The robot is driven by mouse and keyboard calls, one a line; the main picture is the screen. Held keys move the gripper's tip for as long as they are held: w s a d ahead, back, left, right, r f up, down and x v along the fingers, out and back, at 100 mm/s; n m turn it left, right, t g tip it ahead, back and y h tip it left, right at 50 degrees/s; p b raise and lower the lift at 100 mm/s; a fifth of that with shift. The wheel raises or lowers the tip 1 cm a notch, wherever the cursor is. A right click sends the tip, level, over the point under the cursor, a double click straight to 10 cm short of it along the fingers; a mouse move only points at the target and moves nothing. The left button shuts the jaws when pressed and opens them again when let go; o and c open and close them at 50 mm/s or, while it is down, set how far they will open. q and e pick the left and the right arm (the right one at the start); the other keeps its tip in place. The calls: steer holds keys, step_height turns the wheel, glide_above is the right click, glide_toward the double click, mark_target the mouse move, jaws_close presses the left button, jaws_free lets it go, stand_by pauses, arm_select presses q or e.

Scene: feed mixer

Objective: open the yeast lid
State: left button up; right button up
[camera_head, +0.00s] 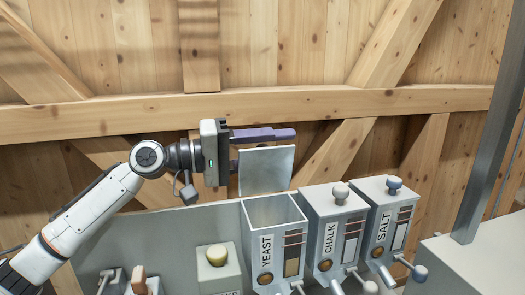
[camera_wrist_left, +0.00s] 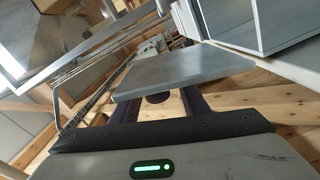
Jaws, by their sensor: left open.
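The yeast bin (camera_head: 258,252), a grey box labelled YEAST, stands with its top open and its inside showing. Its lid (camera_head: 266,170) is a flat grey plate swung up, roughly upright at the back edge of the bin. My left gripper (camera_head: 284,150) is open beside and behind the raised lid. Its upper purple finger passes above the lid's top edge, and its lower finger is partly hidden behind the lid. In the left wrist view the lid (camera_wrist_left: 175,72) crosses in front of the spread fingers (camera_wrist_left: 160,102); I cannot tell if they touch. My right gripper is not in view.
The chalk bin (camera_head: 322,235) and salt bin (camera_head: 383,225) stand close on the right, both with knobbed lids shut. A box with a pale round knob (camera_head: 216,254) is at lower left. A plank wall with wooden beams (camera_head: 350,103) rises behind. A metal post (camera_head: 487,130) stands right.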

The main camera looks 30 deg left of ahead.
mark_target(243, 151)
arm_select(q)
steer(key=b+v, duration=0.2)
steer(key=v, duration=0.2)
steer(key=shift+s+a+f, duration=0.15)
steer(key=shift+s+a, duration=0.1)
steer(key=shift+s, duration=0.05)
steer(key=shift+s+a, duration=0.7)
